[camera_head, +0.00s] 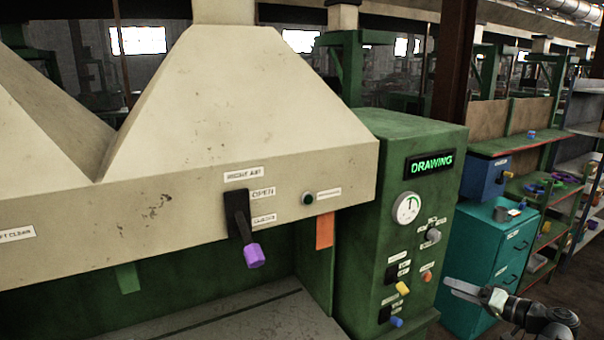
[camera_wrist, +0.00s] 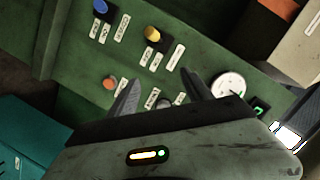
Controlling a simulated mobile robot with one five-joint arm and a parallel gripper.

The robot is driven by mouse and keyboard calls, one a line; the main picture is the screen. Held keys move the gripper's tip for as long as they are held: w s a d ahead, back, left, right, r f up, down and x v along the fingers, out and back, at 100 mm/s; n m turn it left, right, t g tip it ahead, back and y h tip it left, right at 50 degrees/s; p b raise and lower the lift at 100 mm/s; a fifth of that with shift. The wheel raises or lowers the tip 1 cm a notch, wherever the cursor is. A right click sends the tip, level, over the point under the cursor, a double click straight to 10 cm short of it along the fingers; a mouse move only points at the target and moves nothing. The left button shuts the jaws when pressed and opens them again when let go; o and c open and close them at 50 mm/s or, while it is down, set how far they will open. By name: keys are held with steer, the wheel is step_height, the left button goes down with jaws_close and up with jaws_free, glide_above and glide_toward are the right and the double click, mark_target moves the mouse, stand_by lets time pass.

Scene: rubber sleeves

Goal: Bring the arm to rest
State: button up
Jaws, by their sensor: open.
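My gripper (camera_head: 466,292) is at the lower right of the head view, in front of the right side of the green control cabinet (camera_head: 378,240). In the wrist view the two fingers of my gripper (camera_wrist: 160,92) stand apart with nothing between them. The cabinet's panel (camera_wrist: 75,70) lies beyond them, turned in the picture. My arm reaches in from the lower right corner of the head view. Whether a finger touches the panel cannot be told.
The panel has a yellow knob (camera_head: 402,288), a blue knob (camera_head: 396,322), an orange button (camera_head: 427,275) and a gauge (camera_head: 407,208). A lit "DRAWING" display (camera_head: 431,163) is above. A purple-tipped lever (camera_head: 254,255) hangs from the pale hood (camera_head: 220,110). A teal drawer cabinet (camera_head: 487,250) stands at right.

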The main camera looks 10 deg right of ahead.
steer(key=w+a+f+n+g, duration=0.1)
steer(key=w+a+f+g, duration=0.25)
steer(key=a, duration=0.35)
steer(key=w+a+f+n+g+y, duration=0.1)
steer(key=w+a+f+g, duration=0.1)
steer(key=a+f, duration=0.35)
steer(key=w+a+f+g, duration=0.2)
steer(key=a+g, duration=0.1)
steer(key=a, duration=0.6)
steer(key=s+a+f+n+g+h, duration=0.1)
steer(key=a+f+g+h, duration=0.2)
steer(key=a, duration=0.6)
steer(key=s+a+f+n+g+h, duration=0.2)
steer(key=a+f+g+h, duration=0.1)
steer(key=a, duration=0.7)
steer(key=shift+a+f+h, duration=0.2)
steer(key=shift+f+h, duration=0.4)
steer(key=shift+f, duration=0.5)
